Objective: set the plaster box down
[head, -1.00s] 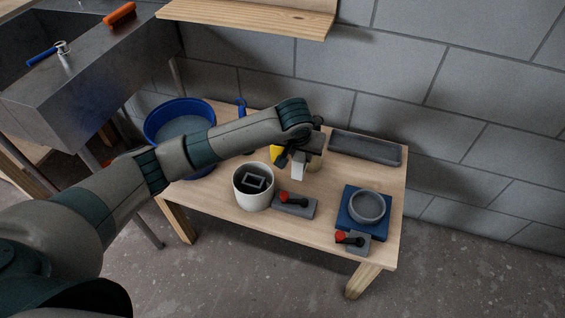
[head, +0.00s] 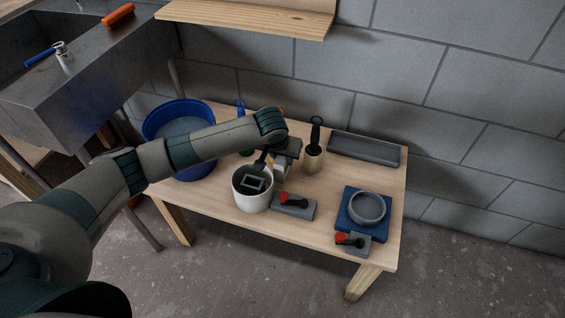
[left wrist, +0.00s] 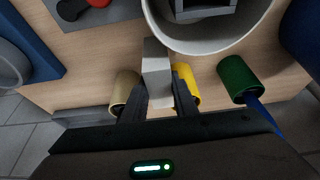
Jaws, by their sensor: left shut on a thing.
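My left gripper (head: 284,156) is shut on the plaster box, a pale grey-white block (head: 280,172). In the left wrist view the box (left wrist: 155,72) stands out between the two fingers (left wrist: 158,92). It is just right of the white bucket (head: 251,198) in the head view, above or at the wooden table (head: 225,205). I cannot tell whether it touches the tabletop. Part of the box is hidden by the gripper in the head view. My right gripper is not in view.
Close by are a yellow cup (left wrist: 187,82), a green cup (left wrist: 238,78) and a tan cup (head: 313,160). A grey block with a red-tipped lever (head: 295,207) lies in front. A grey tray (head: 365,149), a bowl (head: 367,207) on a blue base and a blue tub (head: 160,128) stand farther off.

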